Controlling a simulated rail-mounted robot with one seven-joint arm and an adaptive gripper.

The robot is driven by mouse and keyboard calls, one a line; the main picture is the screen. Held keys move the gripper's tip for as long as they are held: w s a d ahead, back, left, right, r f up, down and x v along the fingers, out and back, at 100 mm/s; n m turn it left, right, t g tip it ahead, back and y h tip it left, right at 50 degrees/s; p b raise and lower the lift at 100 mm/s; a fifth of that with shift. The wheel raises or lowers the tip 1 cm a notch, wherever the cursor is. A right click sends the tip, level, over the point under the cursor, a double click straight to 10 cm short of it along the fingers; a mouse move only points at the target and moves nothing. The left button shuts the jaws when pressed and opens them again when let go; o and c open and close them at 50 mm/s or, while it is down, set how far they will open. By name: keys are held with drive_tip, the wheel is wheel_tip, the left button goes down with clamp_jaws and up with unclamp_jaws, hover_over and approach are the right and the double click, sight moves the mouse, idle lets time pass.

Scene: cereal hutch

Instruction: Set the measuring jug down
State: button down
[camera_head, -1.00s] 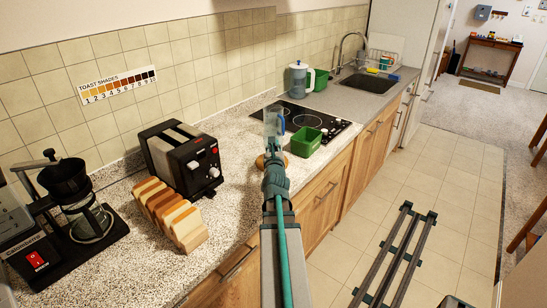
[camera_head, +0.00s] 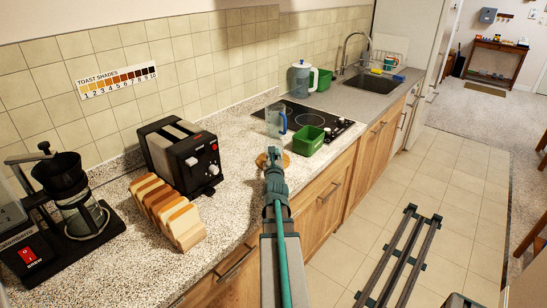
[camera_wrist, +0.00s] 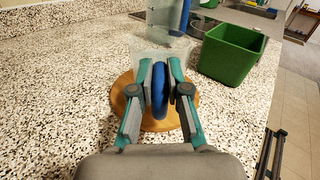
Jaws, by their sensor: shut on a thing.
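My gripper (camera_wrist: 159,85) is shut on an upright blue handle (camera_wrist: 159,92). A faint clear body shows just beyond the fingers, so this looks like a see-through measuring jug. It is over or on a round wooden board (camera_wrist: 146,118); I cannot tell whether its base touches. In the head view my gripper (camera_head: 272,155) hides most of it, and the board (camera_head: 286,160) shows beside it. A second clear jug (camera_wrist: 164,18) with a blue handle stands farther back on the counter, also visible in the head view (camera_head: 274,122).
A green square tub (camera_wrist: 232,55) stands close on the right, also in the head view (camera_head: 308,140). Behind are the black hob (camera_head: 318,116) and a jug with a blue lid (camera_head: 300,78). The toaster (camera_head: 182,155) and bread slices (camera_head: 168,210) stand left. Speckled counter left of my gripper is clear.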

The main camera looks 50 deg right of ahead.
drive_tip(key=c, duration=1.2)
unclamp_jaws()
drive_tip(key=shift+o, duration=0.2)
drive_tip(key=shift+a, duration=0.1)
drive_tip(key=v, duration=0.6)
drive_tip(key=shift+s+a+r, duration=0.15)
drive_tip(key=shift+s+r, duration=0.05)
drive_tip(key=shift+r, duration=0.15)
drive_tip(key=p, duration=0.2)
drive_tip(key=shift+s+a+p, duration=0.2)
drive_tip(key=shift+s+p, duration=0.05)
drive_tip(key=shift+p, duration=0.05)
drive_tip(key=p+v, duration=0.1)
drive_tip(key=p, duration=0.2)
drive_tip(key=shift+s+a, duration=0.15)
drive_tip(key=shift+a, duration=0.2)
drive_tip(key=p+v, duration=0.1)
drive_tip(key=p, duration=0.5)
drive_tip(key=shift+s+a, duration=0.2)
drive_tip(key=shift+a, duration=0.1)
drive_tip(key=p, duration=0.1)
drive_tip(key=a+p, duration=0.1)
drive_tip(key=p, duration=0.1)
drive_tip(key=shift+s+f, duration=0.25)
drive_tip(key=shift+s, duration=0.1)
